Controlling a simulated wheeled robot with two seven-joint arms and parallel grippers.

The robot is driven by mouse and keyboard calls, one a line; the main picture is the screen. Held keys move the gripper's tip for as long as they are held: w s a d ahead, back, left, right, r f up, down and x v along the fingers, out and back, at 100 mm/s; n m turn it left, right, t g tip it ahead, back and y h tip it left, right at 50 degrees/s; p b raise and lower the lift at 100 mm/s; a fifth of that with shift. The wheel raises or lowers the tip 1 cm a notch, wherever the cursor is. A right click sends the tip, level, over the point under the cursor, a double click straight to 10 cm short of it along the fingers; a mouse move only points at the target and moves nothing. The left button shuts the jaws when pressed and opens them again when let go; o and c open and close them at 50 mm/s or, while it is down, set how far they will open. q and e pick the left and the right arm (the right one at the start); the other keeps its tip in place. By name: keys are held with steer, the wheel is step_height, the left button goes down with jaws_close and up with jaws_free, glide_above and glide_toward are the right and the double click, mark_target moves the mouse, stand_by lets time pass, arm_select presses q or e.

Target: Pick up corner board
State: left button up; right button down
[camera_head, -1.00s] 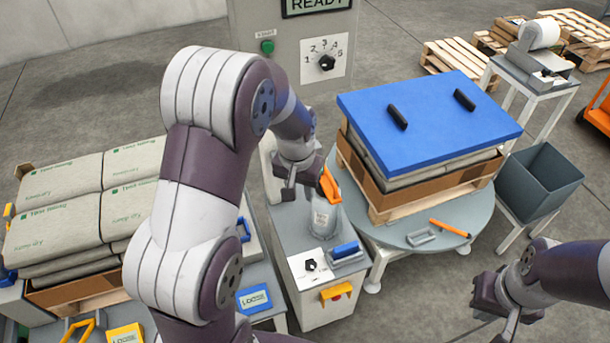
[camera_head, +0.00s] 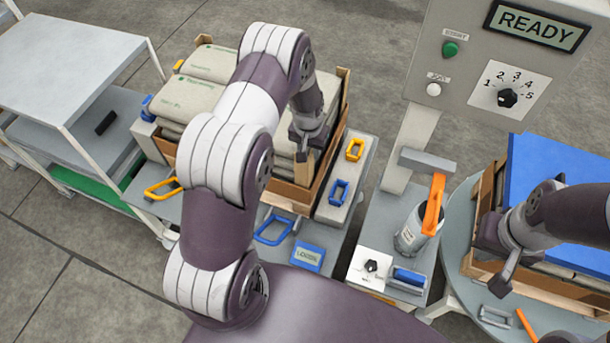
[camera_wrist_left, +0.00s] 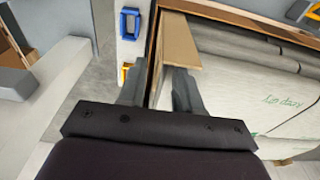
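A tan corner board (camera_head: 302,172) stands upright at the near corner of the left stack of sacks. It also shows in the left wrist view (camera_wrist_left: 180,45), beside the sacks. My left gripper (camera_head: 303,150) is at the top of this board. In the left wrist view its two fingers (camera_wrist_left: 157,88) are apart, with the board's end close to the right finger; I cannot tell whether the board lies between them. My right gripper (camera_head: 500,272) hangs over the right pallet's near edge; its finger opening is unclear. Another tan board (camera_head: 343,80) stands at the stack's far right corner.
The sacks (camera_head: 200,95) sit in a brown tray. A narrow grey shelf with blue (camera_head: 339,192) and orange (camera_head: 355,149) handles runs alongside. A control panel (camera_head: 490,60) reading READY and a canister with an orange handle (camera_head: 433,205) stand right. A white rack (camera_head: 75,60) stands left.

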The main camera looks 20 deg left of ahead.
arm_select(q)
steer(key=shift+w+d, duration=0.15)
steer(key=shift+w, duration=0.1)
jaws_close()
